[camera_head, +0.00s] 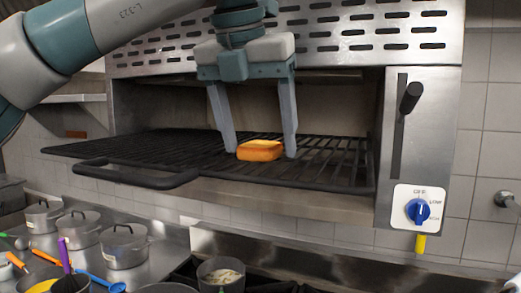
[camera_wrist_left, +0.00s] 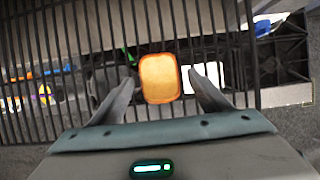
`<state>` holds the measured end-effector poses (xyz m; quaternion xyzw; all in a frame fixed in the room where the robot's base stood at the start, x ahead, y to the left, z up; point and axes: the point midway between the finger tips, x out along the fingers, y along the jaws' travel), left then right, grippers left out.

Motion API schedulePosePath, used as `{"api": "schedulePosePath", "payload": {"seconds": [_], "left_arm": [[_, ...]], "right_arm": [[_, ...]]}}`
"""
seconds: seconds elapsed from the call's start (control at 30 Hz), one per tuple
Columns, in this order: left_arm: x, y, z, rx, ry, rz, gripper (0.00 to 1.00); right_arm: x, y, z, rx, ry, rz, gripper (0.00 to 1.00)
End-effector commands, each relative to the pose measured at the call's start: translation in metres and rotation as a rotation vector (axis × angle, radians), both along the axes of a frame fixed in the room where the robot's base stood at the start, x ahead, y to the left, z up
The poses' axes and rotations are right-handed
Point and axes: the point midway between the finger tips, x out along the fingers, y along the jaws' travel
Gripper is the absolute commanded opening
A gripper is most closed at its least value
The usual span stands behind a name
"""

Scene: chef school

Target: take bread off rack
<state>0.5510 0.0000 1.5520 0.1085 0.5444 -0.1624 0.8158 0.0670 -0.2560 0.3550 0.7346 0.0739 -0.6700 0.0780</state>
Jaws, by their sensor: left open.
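A toasted slice of bread (camera_head: 260,150) lies flat on the black wire rack (camera_head: 180,146) inside a steel oven-like unit. My left gripper (camera_head: 260,153) comes down from above with its two fingers apart, one on each side of the bread. In the left wrist view the bread (camera_wrist_left: 160,78) lies between the fingertips of the gripper (camera_wrist_left: 160,84), with a gap visible on both sides. I cannot tell how far the tips are above the rack (camera_wrist_left: 65,95). My right gripper is not in view.
The rack's handle (camera_head: 140,178) sticks out in front. Several lidded pots (camera_head: 124,246) and utensils stand below left.

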Motion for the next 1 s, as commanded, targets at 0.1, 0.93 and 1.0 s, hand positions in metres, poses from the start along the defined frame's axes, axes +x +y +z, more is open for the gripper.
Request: {"api": "schedulePosePath", "payload": {"seconds": [0.1, 0.93, 1.0], "left_arm": [[0.000, 0.000, 0.000, 0.000, 0.000, 0.000, 0.63], [0.000, -0.001, 0.020, -0.001, -0.001, 0.002, 0.26], [0.000, -0.001, 0.029, -0.001, -0.001, 0.002, 0.26]], "right_arm": [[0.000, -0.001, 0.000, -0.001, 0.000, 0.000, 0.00], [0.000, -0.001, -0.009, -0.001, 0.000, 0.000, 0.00], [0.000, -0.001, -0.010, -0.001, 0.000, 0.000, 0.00]]}}
